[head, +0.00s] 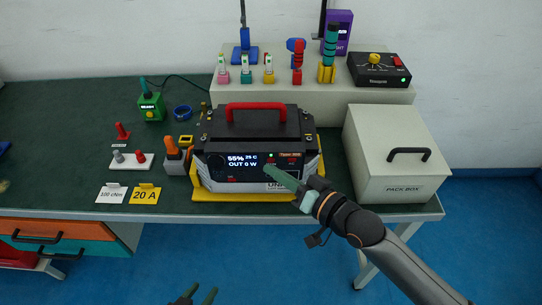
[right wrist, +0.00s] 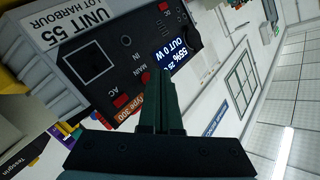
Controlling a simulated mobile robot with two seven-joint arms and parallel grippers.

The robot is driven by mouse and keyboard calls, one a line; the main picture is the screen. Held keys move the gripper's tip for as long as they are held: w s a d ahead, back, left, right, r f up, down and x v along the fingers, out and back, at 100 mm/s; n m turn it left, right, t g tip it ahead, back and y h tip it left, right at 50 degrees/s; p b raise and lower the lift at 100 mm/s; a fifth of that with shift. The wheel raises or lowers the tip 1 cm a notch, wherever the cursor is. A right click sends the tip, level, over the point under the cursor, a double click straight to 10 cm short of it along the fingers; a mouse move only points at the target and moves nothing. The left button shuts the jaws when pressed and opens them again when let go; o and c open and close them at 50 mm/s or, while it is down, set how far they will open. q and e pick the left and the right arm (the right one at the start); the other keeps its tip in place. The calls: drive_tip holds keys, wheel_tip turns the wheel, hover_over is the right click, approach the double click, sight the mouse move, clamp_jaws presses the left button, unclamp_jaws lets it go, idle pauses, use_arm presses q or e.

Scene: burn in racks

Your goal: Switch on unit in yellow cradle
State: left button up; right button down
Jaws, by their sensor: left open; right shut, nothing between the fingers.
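The unit (head: 255,142) is a grey and black box with a red top handle, sitting in the yellow cradle (head: 230,194). Its screen (head: 243,160) is lit and reads 55%, 25 C, OUT 0 W. A small green light shows beside the screen. My right gripper (head: 270,175) is shut and empty, in front of the unit's panel. In the right wrist view its fingers (right wrist: 160,95) point at the panel (right wrist: 112,62) near the MAIN label; contact cannot be told. My left gripper (head: 196,296) is open and empty at the bottom edge, away from the table.
A PACK BOX (head: 398,160) stands to the right of the unit. Left are an orange-topped tool (head: 173,150), a white plate with small plugs (head: 131,161), tags and a green READY device (head: 151,107). A raised shelf (head: 330,92) behind holds tools and a black box.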

drive_tip(key=shift+s, duration=0.15)
drive_tip(key=shift+s+p, duration=1.95)
drive_tip(key=shift+s, duration=0.95)
drive_tip(key=shift+s, duration=0.15)
drive_tip(key=s+p, duration=0.1)
drive_tip(key=s, duration=0.6)
drive_tip(key=shift+s, duration=0.4)
